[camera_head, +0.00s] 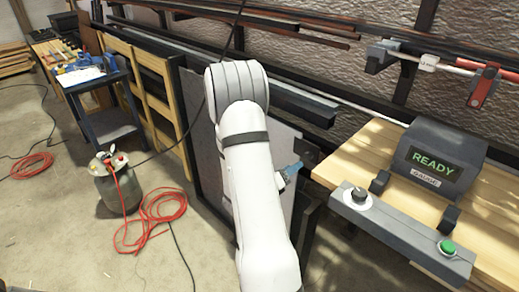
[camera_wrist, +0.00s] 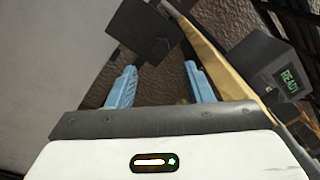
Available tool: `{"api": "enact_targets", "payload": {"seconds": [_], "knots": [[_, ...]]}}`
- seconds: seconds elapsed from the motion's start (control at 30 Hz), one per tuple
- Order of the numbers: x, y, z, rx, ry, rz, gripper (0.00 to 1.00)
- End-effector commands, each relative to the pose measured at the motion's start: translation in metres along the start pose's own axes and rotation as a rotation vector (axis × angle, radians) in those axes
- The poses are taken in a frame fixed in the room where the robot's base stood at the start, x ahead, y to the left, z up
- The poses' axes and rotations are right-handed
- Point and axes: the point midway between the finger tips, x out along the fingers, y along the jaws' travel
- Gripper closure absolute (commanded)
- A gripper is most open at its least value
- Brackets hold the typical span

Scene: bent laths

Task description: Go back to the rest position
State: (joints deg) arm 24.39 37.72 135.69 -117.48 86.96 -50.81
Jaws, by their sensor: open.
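My arm reaches forward from the bottom middle of the head view, and its white links hide most of my gripper there. Only a blue finger of my gripper (camera_head: 291,169) shows, to the right of the arm and left of the wooden bench (camera_head: 345,163). In the wrist view my gripper (camera_wrist: 161,75) has its two blue fingers well apart, with nothing between them. A dark block (camera_wrist: 145,28) lies beyond the fingertips, apart from them as far as I can tell.
A grey gauge box (camera_head: 438,155) reading READY stands on the bench, behind a grey bar with a knob and green button (camera_head: 447,247). A grey panel (camera_head: 205,130) is behind the arm. A tank (camera_head: 117,185) and red hose (camera_head: 158,215) occupy the left floor.

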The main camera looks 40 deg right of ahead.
Motion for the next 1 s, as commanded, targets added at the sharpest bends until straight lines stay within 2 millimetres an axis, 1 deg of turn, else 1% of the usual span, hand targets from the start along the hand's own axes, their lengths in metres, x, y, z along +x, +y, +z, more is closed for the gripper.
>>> {"api": "enact_targets", "payload": {"seconds": [0.2, 0.27, 0.37, 0.47, 0.5, 0.57, 0.6, 0.67, 0.7, 0.77, 0.8, 0.87, 0.9, 0.97, 1.0], "knots": [[0.0, 0.0, 0.0, 0.002, 0.001, -0.001, 0.53], [-0.001, -0.004, 0.002, 0.016, 0.009, -0.006, 0.53], [-0.006, -0.022, 0.009, 0.091, 0.057, -0.037, 0.53], [-0.02, -0.052, 0.017, 0.24, 0.153, -0.091, 0.53], [-0.027, -0.064, 0.018, 0.314, 0.202, -0.114, 0.53], [-0.041, -0.082, 0.02, 0.435, 0.278, -0.149, 0.53], [-0.051, -0.093, 0.02, 0.518, 0.333, -0.172, 0.53], [-0.068, -0.108, 0.02, 0.649, 0.419, -0.204, 0.53], [-0.081, -0.118, 0.019, 0.742, 0.482, -0.226, 0.53], [-0.102, -0.129, 0.018, 0.883, 0.58, -0.256, 0.53], [-0.117, -0.135, 0.018, 0.978, 0.649, -0.275, 0.53], [-0.141, -0.142, 0.018, 1.116, 0.756, -0.303, 0.53], [-0.157, -0.146, 0.019, 1.207, 0.831, -0.32, 0.53], [-0.183, -0.15, 0.021, 1.341, 0.949, -0.347, 0.53], [-0.2, -0.153, 0.024, 1.426, 1.032, -0.365, 0.53]]}}
